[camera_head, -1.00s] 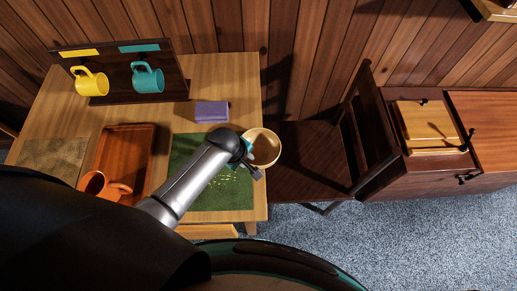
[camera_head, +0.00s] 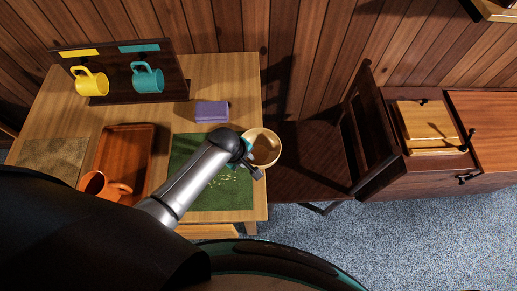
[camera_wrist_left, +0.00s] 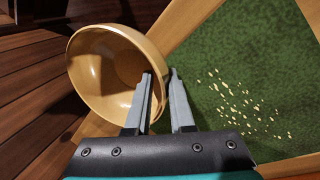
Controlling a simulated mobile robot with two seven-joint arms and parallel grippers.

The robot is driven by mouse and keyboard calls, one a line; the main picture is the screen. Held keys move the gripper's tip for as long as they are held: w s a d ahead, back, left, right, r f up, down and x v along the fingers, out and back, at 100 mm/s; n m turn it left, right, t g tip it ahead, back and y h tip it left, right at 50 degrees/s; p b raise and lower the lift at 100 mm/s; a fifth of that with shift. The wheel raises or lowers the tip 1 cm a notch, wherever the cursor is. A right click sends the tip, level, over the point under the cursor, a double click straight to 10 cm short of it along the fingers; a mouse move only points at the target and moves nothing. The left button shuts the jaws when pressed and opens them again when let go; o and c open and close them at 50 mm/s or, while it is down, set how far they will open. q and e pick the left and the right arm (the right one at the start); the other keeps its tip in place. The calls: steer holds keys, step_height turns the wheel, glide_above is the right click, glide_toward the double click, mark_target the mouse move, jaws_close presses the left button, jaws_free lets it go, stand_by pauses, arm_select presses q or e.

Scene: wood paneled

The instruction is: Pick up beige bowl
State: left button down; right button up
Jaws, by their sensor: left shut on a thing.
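The beige bowl (camera_head: 274,161) is at the right edge of the wooden table, overlapping the edge in the head view. My left gripper (camera_wrist_left: 161,73) is shut on the bowl's rim, with one finger inside the bowl and one outside. In the left wrist view the bowl (camera_wrist_left: 92,75) fills the upper left, its smooth inside facing the camera and looking empty. In the head view my left wrist partly hides the fingers and the near side of the bowl. My right gripper is in neither view.
A green mat (camera_head: 225,195) with pale scattered bits lies left of the bowl. A purple block (camera_head: 211,112), a brown tray (camera_head: 126,145), an orange-brown mug (camera_head: 93,183) and a rack with yellow (camera_head: 90,83) and teal mugs (camera_head: 148,79) share the table (camera_head: 225,75). A dark chair (camera_head: 300,150) stands right.

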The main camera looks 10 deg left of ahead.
arm_select(q)
steer(key=shift+s+f, duration=0.15)
steer(key=shift+s, duration=0.15)
